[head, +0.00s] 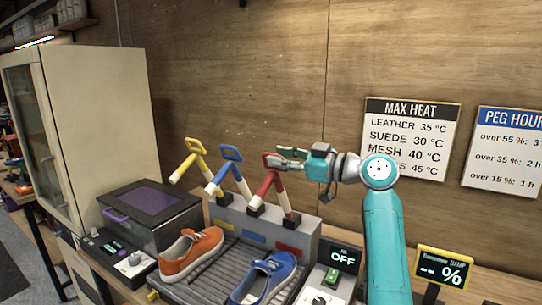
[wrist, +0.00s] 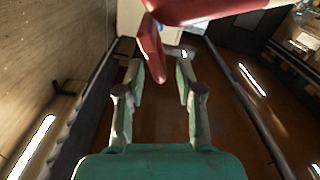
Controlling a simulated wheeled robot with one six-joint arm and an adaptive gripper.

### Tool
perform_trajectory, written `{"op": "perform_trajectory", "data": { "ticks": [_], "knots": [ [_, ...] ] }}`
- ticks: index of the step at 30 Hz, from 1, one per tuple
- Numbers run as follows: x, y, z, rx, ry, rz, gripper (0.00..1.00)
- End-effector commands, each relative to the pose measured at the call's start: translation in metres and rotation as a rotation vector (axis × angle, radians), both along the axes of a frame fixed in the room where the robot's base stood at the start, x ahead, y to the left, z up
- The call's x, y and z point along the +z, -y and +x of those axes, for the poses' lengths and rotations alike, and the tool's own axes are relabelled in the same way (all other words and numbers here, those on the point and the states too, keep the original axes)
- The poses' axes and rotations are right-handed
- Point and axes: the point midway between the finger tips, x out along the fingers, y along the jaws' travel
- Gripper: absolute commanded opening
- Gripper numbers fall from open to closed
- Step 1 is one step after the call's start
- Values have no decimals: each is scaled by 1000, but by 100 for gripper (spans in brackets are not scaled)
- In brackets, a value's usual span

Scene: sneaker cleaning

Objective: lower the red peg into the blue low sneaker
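The red peg (head: 266,186) stands tilted on the grey block behind the sneakers, its loop handle at the top. My gripper (head: 283,157) is at the height of that handle, on its right side. In the wrist view my gripper's fingers (wrist: 160,72) are spread apart. The red peg's handle (wrist: 150,50) reaches between the fingertips, nearer the left finger, with a gap to the right finger. The blue low sneaker (head: 283,262) lies on the ribbed tray in front of the block, with its opening facing up.
An orange sneaker (head: 195,248) sits left of the blue one on the ribbed tray (head: 222,278). A yellow peg (head: 186,168) and a blue peg (head: 220,178) stand left of the red peg. A dark lidded box (head: 150,205) is at left; an OFF display (head: 342,258) is at right.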

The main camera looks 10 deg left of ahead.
Motion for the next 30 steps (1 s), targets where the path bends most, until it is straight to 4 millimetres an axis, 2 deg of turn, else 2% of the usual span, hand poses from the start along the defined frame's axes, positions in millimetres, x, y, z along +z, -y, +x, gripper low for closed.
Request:
{"op": "perform_trajectory", "data": {
  "ticks": [3, 7, 18, 22, 23, 30],
  "knots": [
    [0, -16, 5, 1, -1, 1, 36],
    [0, -25, 9, 1, -1, 0, 36],
    [0, -29, 10, 0, 0, 0, 36],
    [0, -29, 10, 0, 0, 0, 4],
    [0, -29, 10, 0, 0, 0, 0],
    [0, -29, 10, 0, 0, 0, 0]
  ]
}}
